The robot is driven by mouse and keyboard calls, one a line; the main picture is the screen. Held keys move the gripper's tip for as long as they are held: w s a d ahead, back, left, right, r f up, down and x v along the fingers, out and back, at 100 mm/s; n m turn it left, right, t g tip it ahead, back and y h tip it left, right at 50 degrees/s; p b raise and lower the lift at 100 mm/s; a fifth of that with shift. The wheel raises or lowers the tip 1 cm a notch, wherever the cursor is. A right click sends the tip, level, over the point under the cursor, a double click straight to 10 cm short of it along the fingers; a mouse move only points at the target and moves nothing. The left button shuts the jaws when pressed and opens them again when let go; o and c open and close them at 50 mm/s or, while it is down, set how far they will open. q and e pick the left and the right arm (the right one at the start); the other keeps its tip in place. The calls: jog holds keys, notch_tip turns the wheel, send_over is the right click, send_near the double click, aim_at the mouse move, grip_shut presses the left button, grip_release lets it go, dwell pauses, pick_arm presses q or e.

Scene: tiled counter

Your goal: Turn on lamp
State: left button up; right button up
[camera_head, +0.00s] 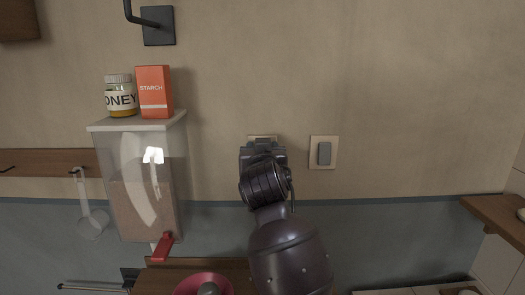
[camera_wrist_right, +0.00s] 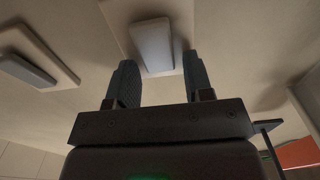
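A wall switch with a grey rocker and beige plate (camera_head: 323,153) is on the wall to the right of my arm. A second switch plate (camera_head: 262,137) shows only its top edge behind my right gripper (camera_head: 262,148). In the right wrist view, my right gripper (camera_wrist_right: 158,78) is open, with a grey rocker (camera_wrist_right: 153,45) ahead, between and beyond its fingertips. Contact cannot be told. The other switch (camera_wrist_right: 28,68) is at the left there. No lamp is clearly identifiable. My left gripper is not in view.
A clear dispenser (camera_head: 140,185) with a red lever stands left, carrying a honey jar (camera_head: 120,97) and an orange starch box (camera_head: 154,92). A dark wall fixture (camera_head: 158,25) is above. A red bowl (camera_head: 204,284) is below. A wooden shelf (camera_head: 498,215) juts in at right.

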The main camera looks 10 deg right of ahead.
jog(key=c, duration=0.7)
jog(key=shift+o, duration=0.2)
jog(key=t+b, duration=0.2)
jog(key=b, duration=0.1)
jog(key=t+h+b, duration=0.1)
jog(key=b, duration=0.3)
jog(key=shift+s+f+t+b, duration=0.2)
jog(key=shift+f+t+b, duration=0.1)
jog(key=shift+f+t, duration=0.1)
jog(key=shift+r, duration=0.1)
jog(key=o, duration=0.9)
jog(key=shift+f, duration=0.2)
